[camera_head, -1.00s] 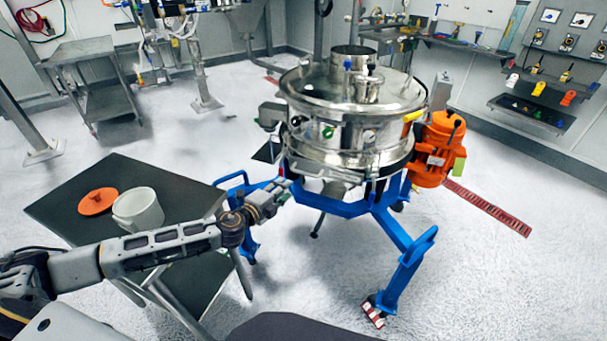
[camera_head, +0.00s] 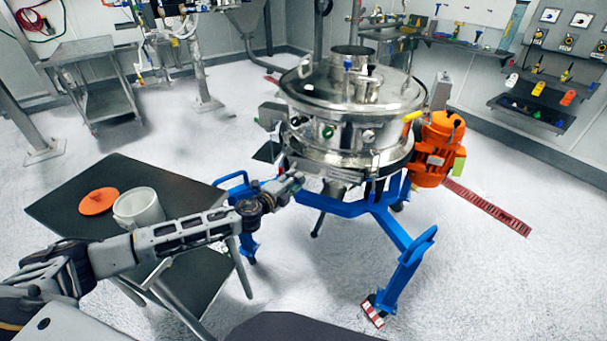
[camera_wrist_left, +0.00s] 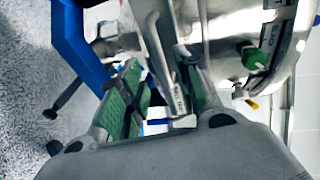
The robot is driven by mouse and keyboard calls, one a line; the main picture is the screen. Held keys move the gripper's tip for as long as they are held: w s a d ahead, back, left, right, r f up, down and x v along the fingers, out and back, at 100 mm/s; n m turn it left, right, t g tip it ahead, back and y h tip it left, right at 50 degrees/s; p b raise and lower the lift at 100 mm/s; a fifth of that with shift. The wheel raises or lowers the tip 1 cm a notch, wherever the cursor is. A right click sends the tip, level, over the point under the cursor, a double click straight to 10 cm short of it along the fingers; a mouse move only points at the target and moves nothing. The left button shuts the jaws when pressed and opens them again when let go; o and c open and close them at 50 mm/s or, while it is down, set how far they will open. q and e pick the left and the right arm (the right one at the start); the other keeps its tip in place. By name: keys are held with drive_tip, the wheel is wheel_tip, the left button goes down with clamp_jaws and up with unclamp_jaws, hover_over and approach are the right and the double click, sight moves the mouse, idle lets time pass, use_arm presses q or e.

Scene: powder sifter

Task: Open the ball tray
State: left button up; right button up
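The steel sifter (camera_head: 345,135) stands on a blue frame at the centre of the head view. The ball tray is hard to pick out; a flat metal part (camera_head: 343,174) shows low on the sifter's front and may be it. My left gripper (camera_head: 296,183) is at the sifter's lower left side, close to that part. In the left wrist view the two green-padded fingers (camera_wrist_left: 160,98) stand apart, with metal strips of the sifter showing between and beyond them. I cannot tell whether they touch. My right gripper is not in view.
A dark table (camera_head: 60,205) at the left holds a white cup (camera_head: 138,208) and an orange lid (camera_head: 98,201). The blue frame (camera_head: 390,222) surrounds the sifter's underside near my gripper. An orange motor (camera_head: 437,150) is on the right. Floor at the right front is clear.

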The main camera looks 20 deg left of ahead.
use_arm(q)
drive_tip(key=shift+x, duration=3.55)
clamp_jaws()
